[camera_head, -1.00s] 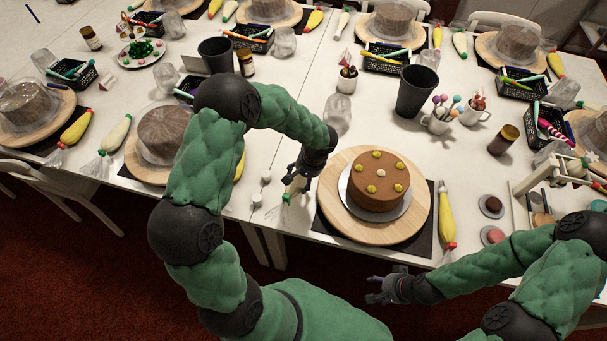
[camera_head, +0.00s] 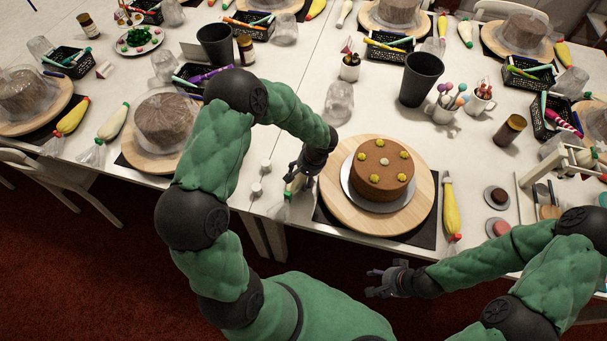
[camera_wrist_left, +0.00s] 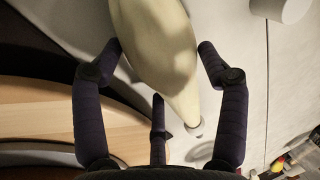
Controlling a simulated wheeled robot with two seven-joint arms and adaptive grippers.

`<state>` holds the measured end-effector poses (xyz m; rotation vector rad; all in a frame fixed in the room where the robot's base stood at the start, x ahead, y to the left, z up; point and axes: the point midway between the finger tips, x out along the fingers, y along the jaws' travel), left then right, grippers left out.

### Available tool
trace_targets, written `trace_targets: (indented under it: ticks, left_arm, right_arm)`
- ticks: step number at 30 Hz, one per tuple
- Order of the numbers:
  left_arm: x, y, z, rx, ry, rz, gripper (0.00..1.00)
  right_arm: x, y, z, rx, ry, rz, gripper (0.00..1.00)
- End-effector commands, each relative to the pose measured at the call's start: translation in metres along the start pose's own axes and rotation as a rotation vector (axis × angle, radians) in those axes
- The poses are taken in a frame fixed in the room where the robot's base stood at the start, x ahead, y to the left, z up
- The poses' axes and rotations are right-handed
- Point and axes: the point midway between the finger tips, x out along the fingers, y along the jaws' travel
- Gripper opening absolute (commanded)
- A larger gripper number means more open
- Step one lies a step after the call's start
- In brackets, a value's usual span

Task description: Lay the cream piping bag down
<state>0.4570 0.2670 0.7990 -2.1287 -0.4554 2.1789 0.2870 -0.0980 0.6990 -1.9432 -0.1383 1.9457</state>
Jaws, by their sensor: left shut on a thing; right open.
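The cream piping bag (camera_head: 294,187) is in my left gripper (camera_head: 303,172), at the table's front edge, left of the cake turntable (camera_head: 334,198). In the left wrist view the pale bag (camera_wrist_left: 158,40) lies between the fingers of my left gripper (camera_wrist_left: 160,52), narrowing to a small end at lower right. The white tabletop shows close behind it; I cannot tell whether the bag touches it. My left gripper is shut on the bag. My right gripper (camera_head: 376,283) is open and empty, in front of the table edge.
A brown cake (camera_head: 382,168) with yellow dots stands on the turntable. A yellow piping bag (camera_head: 451,210) lies right of it. Two small white pieces (camera_head: 261,178) lie left of my left gripper. A clear glass (camera_head: 339,102) and black cup (camera_head: 421,80) stand behind.

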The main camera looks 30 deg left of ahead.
Motion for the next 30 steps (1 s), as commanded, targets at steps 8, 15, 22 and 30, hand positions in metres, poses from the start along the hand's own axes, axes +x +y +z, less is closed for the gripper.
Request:
trace_targets:
  ticks: [8,15,22,30]
  left_arm:
    - [0.0029,0.0007,-0.0003,0.000,0.001,0.000,0.62]
    - [0.0068,0.0017,-0.0003,0.000,0.001,0.000,0.62]
    - [0.0081,0.0021,-0.0003,0.000,0.001,0.000,0.96]
    - [0.0083,0.0021,-0.0001,0.000,0.000,0.000,1.00]
  right_arm:
    - [0.0033,0.0012,-0.0002,0.000,0.000,0.000,0.57]
    - [0.0073,0.0026,-0.0003,0.000,0.000,0.000,0.57]
    - [0.0087,0.0031,-0.0003,0.000,0.000,0.000,0.57]
    - [0.0086,0.0031,-0.0003,0.000,0.000,0.000,0.57]
